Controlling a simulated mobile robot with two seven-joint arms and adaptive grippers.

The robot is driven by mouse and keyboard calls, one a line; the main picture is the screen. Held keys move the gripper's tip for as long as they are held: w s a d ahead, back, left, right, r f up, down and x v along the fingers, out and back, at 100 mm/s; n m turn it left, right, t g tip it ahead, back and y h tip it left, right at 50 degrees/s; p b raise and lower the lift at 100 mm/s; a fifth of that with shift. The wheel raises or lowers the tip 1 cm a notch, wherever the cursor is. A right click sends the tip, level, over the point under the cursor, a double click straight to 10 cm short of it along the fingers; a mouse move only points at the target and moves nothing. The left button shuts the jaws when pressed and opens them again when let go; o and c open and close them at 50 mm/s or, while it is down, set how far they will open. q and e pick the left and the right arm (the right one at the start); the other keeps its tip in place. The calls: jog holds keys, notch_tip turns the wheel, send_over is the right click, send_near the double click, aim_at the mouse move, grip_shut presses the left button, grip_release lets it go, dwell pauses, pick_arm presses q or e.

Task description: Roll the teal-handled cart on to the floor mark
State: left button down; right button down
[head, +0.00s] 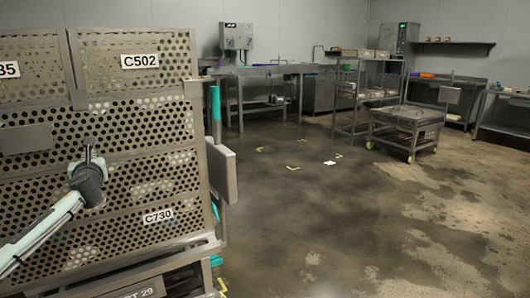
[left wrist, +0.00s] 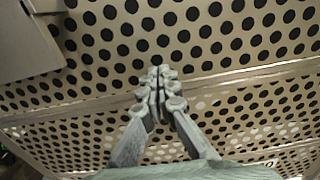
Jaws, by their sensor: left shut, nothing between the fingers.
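The teal-handled cart (head: 140,290) fills the left of the head view, loaded with perforated metal crates (head: 120,121) labelled C502 and C730. Its upright teal handle (head: 215,104) is at its right end. My left gripper (head: 89,145) is in front of the crates, its fingers shut and empty. In the left wrist view its fingertips (left wrist: 159,74) are at the perforated wall (left wrist: 230,45); I cannot tell if they touch. The floor mark shows as yellow corner pieces (head: 292,168) on the floor, right of and beyond the cart. My right gripper is not in view.
A white piece (head: 329,163) lies beside the mark. A low wheeled cart (head: 408,127) and a rack (head: 350,100) stand at the right beyond it. Steel tables (head: 262,70) line the back wall. The floor between the teal-handled cart and the mark looks clear.

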pick_arm(q)
jog(key=shift+w+a+r, duration=0.1)
jog(key=shift+w+a, duration=0.05)
jog(key=shift+w, duration=0.1)
jog(key=shift+b+x, duration=0.3)
jog(key=shift+x, duration=1.2)
